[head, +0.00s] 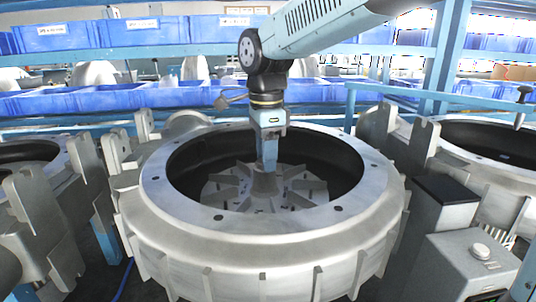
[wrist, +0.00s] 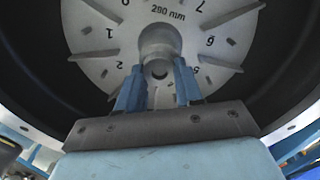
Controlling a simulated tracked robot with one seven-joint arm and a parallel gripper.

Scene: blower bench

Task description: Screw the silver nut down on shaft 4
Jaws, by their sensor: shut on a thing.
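My gripper (head: 266,160) reaches straight down into the open round housing, over the middle of the finned disc (head: 300,186). In the wrist view its two blue fingers (wrist: 157,77) stand on either side of a small round grey piece, taken to be the silver nut (wrist: 157,70), and are shut on it. It lies at the near side of the disc's central hub (wrist: 160,42). The disc shows printed numbers 1, 2, 5, 6 and 7. Shaft 4 and its number cannot be made out, and the nut's seating is hidden.
The grey housing rim (head: 215,217) rings my gripper, with the dark inner wall (head: 345,165) close around it. Similar housings stand left (head: 40,195) and right (head: 490,180). A grey box with a knob (head: 470,265) is at the lower right. Blue bins (head: 60,35) line the shelves behind.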

